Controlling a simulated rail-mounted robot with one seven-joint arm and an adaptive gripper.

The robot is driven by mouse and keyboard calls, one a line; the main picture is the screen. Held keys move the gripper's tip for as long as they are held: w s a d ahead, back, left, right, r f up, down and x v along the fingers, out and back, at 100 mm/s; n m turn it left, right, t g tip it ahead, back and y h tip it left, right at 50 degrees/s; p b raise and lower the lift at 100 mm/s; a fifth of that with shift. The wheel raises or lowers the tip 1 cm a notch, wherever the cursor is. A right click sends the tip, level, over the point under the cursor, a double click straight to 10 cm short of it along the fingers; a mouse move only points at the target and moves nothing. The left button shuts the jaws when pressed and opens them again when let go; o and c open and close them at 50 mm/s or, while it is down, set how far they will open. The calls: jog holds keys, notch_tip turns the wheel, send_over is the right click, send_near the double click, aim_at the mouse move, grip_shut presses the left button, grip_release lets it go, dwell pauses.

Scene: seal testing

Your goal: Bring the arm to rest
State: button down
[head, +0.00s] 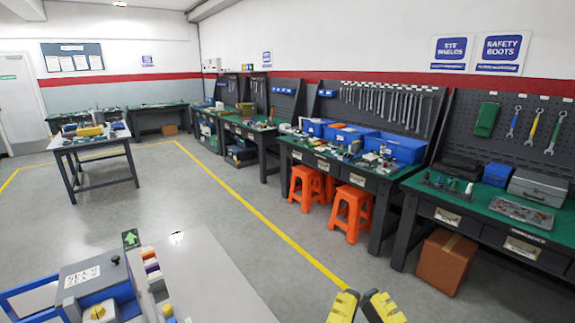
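My gripper (362,297) shows at the bottom edge, right of centre. Its two yellow and black fingers stand apart, with bare floor visible between them. It is open and holds nothing that I can see. The rest of my arm is below the picture. The gripper appears clear of the grey table (215,280) to its left and of the benches on the right.
A grey-blue machine (95,280) with a yellow knob stands at the lower left. Green-topped workbenches (480,205) line the right wall. Orange stools (352,210) and a cardboard box (447,262) stand by them. The floor (235,195) in the middle is clear.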

notch_tip(320, 180, up, 32)
jog(key=p, duration=2.9)
notch_tip(320, 180, down, 44)
jog(key=b, duration=4.4)
